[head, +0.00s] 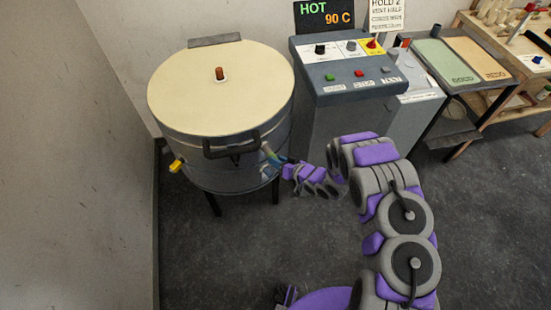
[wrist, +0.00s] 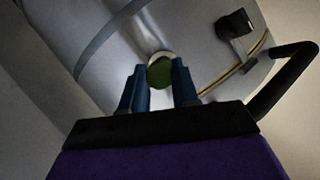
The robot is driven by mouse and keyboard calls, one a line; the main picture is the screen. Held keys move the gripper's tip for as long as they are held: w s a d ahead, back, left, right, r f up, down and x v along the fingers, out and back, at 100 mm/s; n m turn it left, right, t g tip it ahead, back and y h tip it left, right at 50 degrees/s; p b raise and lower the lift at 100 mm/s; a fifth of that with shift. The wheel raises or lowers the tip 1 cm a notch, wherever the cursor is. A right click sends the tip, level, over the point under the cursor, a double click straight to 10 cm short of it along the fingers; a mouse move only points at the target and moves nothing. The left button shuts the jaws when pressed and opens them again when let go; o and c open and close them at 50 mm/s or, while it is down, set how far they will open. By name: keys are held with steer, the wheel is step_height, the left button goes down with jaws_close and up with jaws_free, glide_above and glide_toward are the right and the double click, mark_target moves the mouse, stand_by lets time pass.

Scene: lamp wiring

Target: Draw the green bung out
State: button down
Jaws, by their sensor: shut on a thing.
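The green bung (wrist: 160,73) sits at a pale round port (wrist: 163,56) in the grey side of the drum (wrist: 118,62), in the wrist view. My gripper (wrist: 161,86) has its two blue fingers on either side of the bung and is shut on it. In the head view my gripper (head: 274,157) reaches the drum's right side, low beside the black handle (head: 231,145). The bung cannot be made out there. The drum has a cream lid (head: 190,95) with a brown knob (head: 220,73).
A yellow fitting (head: 177,166) sticks out at the drum's lower left. A control box (head: 340,97) with buttons stands to the right, under a sign reading HOT 90 C (head: 326,15). Green (head: 445,62) and orange (head: 480,58) trays are farther right. The wall is close on the left.

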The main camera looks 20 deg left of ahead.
steer(key=s+d, duration=0.4)
steer(key=d, duration=0.1)
steer(key=shift+d, duration=0.3)
stand_by(0.9)
